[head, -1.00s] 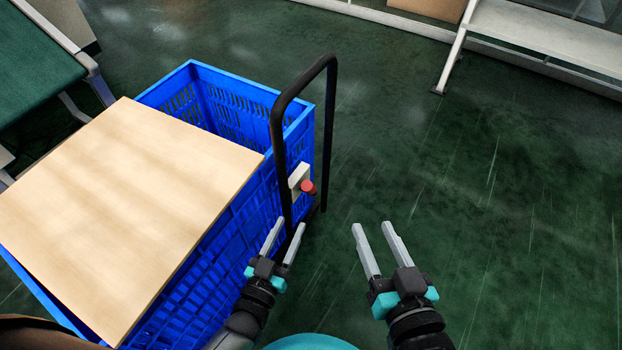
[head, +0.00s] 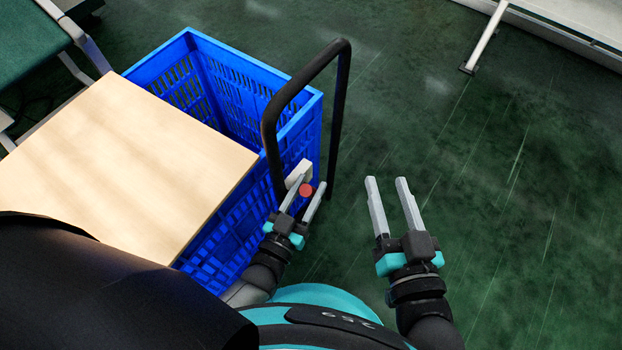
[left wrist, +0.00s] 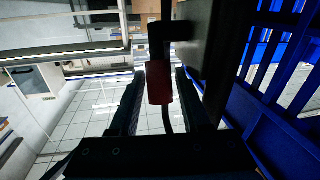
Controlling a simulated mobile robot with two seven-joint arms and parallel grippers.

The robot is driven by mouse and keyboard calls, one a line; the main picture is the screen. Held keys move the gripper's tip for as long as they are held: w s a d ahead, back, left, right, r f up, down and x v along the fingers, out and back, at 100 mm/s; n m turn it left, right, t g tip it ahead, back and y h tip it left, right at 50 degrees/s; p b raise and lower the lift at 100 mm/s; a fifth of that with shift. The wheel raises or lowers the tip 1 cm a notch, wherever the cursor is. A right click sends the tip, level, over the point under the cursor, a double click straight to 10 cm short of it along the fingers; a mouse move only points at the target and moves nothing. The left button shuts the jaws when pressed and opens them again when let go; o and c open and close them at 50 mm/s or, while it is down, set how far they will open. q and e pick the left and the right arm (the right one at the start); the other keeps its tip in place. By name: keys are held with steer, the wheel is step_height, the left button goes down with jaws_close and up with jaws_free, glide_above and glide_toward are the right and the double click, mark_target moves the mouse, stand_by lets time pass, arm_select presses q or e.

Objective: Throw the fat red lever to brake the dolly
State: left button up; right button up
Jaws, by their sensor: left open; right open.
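The fat red lever (head: 306,190) sticks out from a pale bracket (head: 299,172) by the dolly's black push handle (head: 345,110). In the left wrist view the red grip (left wrist: 160,83) hangs from a dark arm, between my open left fingers. My left gripper (head: 303,190) is open, with its fingers on either side of the lever in the head view. I cannot tell whether they touch it. My right gripper (head: 387,181) is open and empty, over bare floor to the right of the handle. The dolly's deck is hidden.
A blue crate (head: 228,68) stands behind the handle, with a pale wooden board (head: 130,150) over its near part. A green-topped bench (head: 25,40) is at the upper left, and a white rack leg (head: 486,38) at the upper right. The green floor (head: 480,200) on the right is clear.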

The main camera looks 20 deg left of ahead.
arm_select(q)
steer(key=shift+c, duration=0.4)
jaws_close()
stand_by(1.0)
